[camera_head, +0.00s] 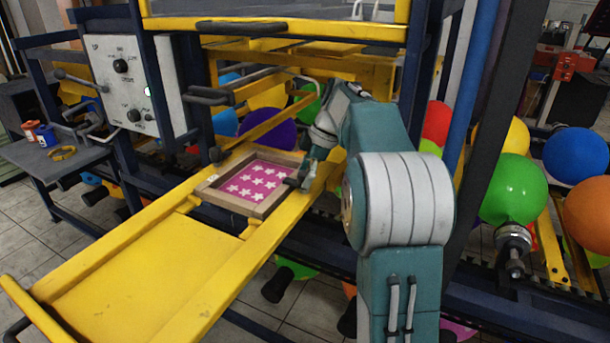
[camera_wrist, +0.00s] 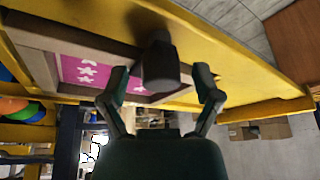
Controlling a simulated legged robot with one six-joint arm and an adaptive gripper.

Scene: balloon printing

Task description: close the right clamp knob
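The right clamp knob (camera_wrist: 160,68) is a dark, rounded cylinder at the near edge of the screen frame in the wrist view. My gripper (camera_wrist: 162,82) is open, with one finger on each side of the knob and visible gaps between. In the head view, my gripper (camera_head: 303,177) is at the right side of the wooden screen frame (camera_head: 213,190), and the knob is hard to tell apart from the fingers there. The frame holds a pink panel with white stars (camera_head: 255,184). A dark left clamp knob (camera_head: 216,154) stands at the frame's far left corner.
A yellow tray (camera_head: 150,262) with raised rails extends to the front left. A control panel (camera_head: 128,85) and a side table (camera_head: 50,160) stand at the left. Dark handles (camera_head: 208,95) hang above the frame. Balloons (camera_head: 511,190) fill racks on the right.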

